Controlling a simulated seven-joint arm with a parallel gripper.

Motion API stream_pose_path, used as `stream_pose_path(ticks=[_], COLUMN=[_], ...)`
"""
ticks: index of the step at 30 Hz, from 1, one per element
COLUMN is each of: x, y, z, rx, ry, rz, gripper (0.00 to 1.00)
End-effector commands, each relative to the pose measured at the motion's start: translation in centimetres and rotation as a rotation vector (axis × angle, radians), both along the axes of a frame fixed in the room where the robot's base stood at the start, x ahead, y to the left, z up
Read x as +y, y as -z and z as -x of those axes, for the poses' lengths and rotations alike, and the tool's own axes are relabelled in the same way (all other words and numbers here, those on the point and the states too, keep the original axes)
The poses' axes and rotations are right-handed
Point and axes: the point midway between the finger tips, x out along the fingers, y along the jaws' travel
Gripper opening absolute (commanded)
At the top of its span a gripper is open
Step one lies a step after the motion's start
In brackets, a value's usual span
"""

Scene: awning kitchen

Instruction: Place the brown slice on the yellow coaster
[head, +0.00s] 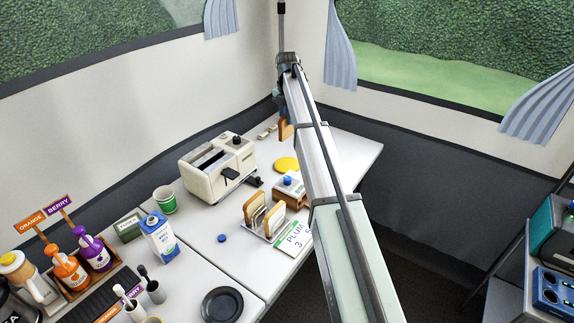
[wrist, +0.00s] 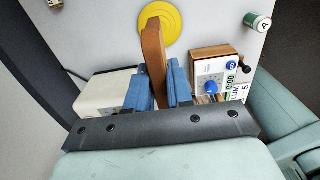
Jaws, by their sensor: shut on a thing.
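The yellow coaster (head: 286,164) lies flat on the white table, right of the toaster in the head view; it is also in the wrist view (wrist: 168,22), partly covered by the slice. A brown slice (head: 285,131) shows upright beneath my gripper (head: 281,113) in the head view. In the wrist view the slice (wrist: 153,58) stands on edge between the blue fingers of my gripper (wrist: 152,84), which is shut on it. In the head view the gripper is beyond the coaster, towards the back corner; my arm hides part of it.
A cream toaster (head: 217,163) stands left of the coaster. A wooden timer box (head: 289,189) and a rack with bread slices (head: 265,217) stand nearer. Table around the coaster looks clear.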

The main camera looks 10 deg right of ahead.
Motion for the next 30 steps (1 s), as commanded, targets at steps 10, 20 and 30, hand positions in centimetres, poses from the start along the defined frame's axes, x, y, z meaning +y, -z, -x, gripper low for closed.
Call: stream_pose_path(ticks=[10,20,30], x=[0.0,0.0,0.0], y=[3.6,8.3,11.4], z=[0.1,0.2,0.1], rx=[0.0,0.001,0.0], ry=[0.001,0.001,0.001], rz=[0.0,0.0,0.0], gripper=[0.04,0.04,0.04])
